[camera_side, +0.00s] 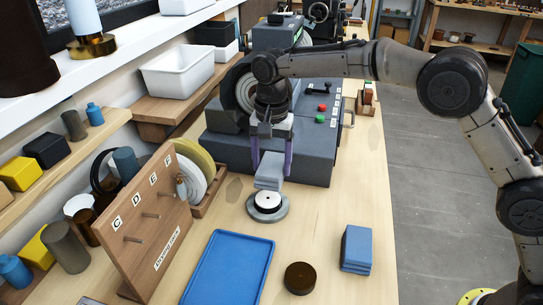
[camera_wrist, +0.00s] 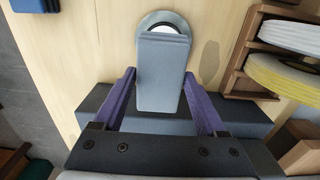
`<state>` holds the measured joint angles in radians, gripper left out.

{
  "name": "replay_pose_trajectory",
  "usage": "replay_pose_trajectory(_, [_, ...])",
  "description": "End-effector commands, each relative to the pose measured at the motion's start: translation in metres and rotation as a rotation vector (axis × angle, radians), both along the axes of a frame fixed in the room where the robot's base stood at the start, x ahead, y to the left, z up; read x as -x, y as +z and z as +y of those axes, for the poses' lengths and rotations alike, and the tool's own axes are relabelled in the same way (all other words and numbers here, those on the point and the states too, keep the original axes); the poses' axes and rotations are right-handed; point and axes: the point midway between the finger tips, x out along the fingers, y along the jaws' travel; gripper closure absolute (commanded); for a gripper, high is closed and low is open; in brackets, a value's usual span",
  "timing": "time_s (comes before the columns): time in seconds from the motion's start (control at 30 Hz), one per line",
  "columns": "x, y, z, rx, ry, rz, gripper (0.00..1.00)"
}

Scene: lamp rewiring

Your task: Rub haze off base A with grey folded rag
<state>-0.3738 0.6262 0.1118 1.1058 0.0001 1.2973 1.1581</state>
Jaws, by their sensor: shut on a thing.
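The grey folded rag (camera_side: 268,184) is between the purple fingers of my gripper (camera_side: 271,172), which is shut on it. In the wrist view the rag (camera_wrist: 161,80) hangs between the fingers (camera_wrist: 159,75), its far end overlapping a round base. That base (camera_side: 267,207) has a grey rim and a white upper part, and stands on the bench below the rag. In the wrist view the base (camera_wrist: 158,17) is mostly hidden by the rag. I cannot tell whether rag and base touch. I see no letter on this base.
A blue tray (camera_side: 230,268), a dark brown disc (camera_side: 300,278) and a blue folded stack (camera_side: 356,248) are on the near bench. A wooden peg board (camera_side: 143,222) marked C, D, E, F stands left. A grey machine (camera_side: 311,150) stands behind.

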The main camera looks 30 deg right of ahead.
Motion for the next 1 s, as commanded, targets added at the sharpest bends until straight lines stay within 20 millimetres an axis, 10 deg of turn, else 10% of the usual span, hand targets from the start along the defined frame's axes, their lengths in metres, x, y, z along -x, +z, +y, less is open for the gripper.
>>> replay_pose_trajectory(0.63, [0.0,-0.055,0.0,0.001,0.0,0.002,0.7])
replay_pose_trajectory(1.0, [0.02,-0.054,0.02,0.0,0.002,0.003,0.78])
